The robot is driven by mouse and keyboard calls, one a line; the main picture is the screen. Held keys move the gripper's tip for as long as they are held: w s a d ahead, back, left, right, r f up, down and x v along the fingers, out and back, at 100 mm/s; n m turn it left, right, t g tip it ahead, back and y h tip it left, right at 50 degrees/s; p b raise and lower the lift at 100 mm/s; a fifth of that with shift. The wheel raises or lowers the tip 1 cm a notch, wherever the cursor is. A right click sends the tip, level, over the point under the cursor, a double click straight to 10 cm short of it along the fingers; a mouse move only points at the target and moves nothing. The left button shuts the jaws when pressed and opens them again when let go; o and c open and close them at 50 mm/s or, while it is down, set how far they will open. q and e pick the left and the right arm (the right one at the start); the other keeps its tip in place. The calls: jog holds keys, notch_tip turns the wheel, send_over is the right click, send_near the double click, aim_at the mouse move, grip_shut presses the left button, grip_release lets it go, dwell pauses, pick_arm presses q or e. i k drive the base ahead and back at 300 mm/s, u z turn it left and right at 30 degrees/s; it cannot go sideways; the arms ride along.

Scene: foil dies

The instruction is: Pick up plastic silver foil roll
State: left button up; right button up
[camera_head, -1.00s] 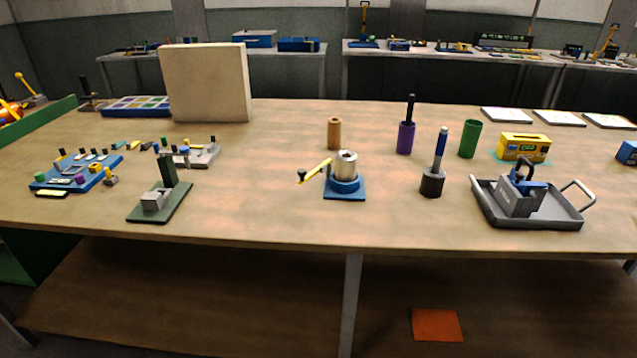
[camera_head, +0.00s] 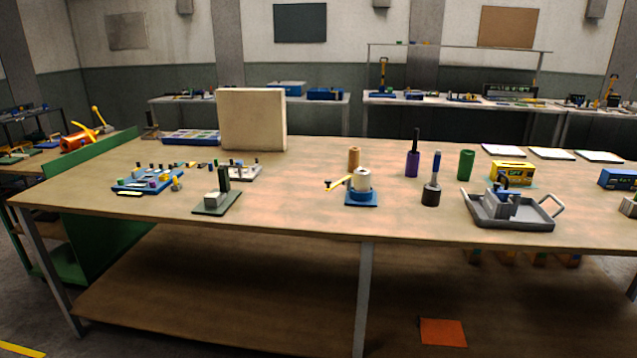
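A silver-white roll (camera_head: 361,180) stands upright on a blue stand (camera_head: 361,199) with a yellow crank, near the front middle of the wooden table (camera_head: 290,205). It is the only thing in view that looks like a silver foil roll. A brown roll (camera_head: 354,157) stands just behind it. Neither of my grippers shows in the head view.
Purple (camera_head: 412,165) and green (camera_head: 465,165) cylinders and a black-based blue tool (camera_head: 432,190) stand right of the roll. A grey tray (camera_head: 535,219) lies farther right. A dark green fixture (camera_head: 222,202) and a blue rack (camera_head: 130,186) are left. Bare tabletop lies between.

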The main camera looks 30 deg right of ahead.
aim_at(361, 175)
jog(key=u, duration=0.65)
jog(key=i, duration=1.5)
jog(key=z, duration=0.45)
jog(key=i, duration=1)
jog(key=z, duration=1.05)
